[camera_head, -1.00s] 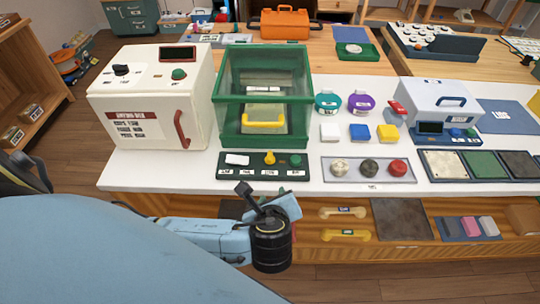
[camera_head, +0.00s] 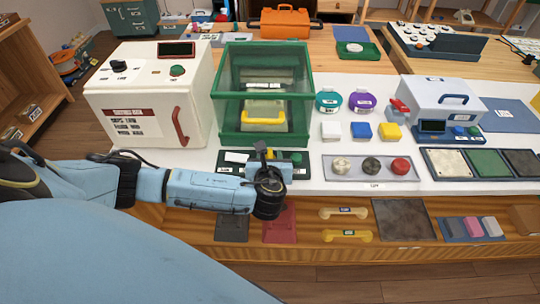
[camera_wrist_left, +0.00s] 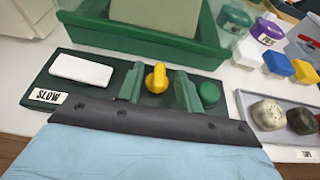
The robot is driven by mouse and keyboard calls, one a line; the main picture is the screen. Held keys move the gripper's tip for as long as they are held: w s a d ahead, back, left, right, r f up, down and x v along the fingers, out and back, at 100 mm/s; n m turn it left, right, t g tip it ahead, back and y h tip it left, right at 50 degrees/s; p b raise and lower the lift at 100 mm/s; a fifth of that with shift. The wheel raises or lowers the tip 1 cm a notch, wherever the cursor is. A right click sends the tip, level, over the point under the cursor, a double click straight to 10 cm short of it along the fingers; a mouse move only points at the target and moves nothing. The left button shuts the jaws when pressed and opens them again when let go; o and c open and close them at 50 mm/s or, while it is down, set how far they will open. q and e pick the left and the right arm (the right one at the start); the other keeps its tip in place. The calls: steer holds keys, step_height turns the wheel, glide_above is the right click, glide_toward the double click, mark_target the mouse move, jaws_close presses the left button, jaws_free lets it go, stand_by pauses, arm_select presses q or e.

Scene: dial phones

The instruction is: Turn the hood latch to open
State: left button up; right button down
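The green-framed clear hood (camera_head: 262,95) stands on the white counter, with a yellow handle (camera_head: 264,121) at its front. A dark green control panel (camera_head: 233,170) lies before it. In the left wrist view the panel carries a white block (camera_wrist_left: 81,70), a yellow knob (camera_wrist_left: 157,78), likely the latch, and a green round button (camera_wrist_left: 208,93). My left gripper (camera_head: 263,153) is over the panel. In the left wrist view its open fingers (camera_wrist_left: 160,88) stand either side of the yellow knob, with gaps visible. In the head view the gripper mostly hides the knob. My right gripper is not in view.
A white box with a red handle (camera_head: 181,127) stands left of the hood. A tray with three round stones or knobs (camera_head: 330,178) lies right of the panel. Coloured blocks (camera_head: 361,130) and purple and teal jars sit behind it.

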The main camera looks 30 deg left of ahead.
arm_select(q)
steer(key=shift+w+a+f, duration=0.25)
steer(key=shift+w+a, duration=0.1)
steer(key=shift+w, duration=0.25)
jaws_close()
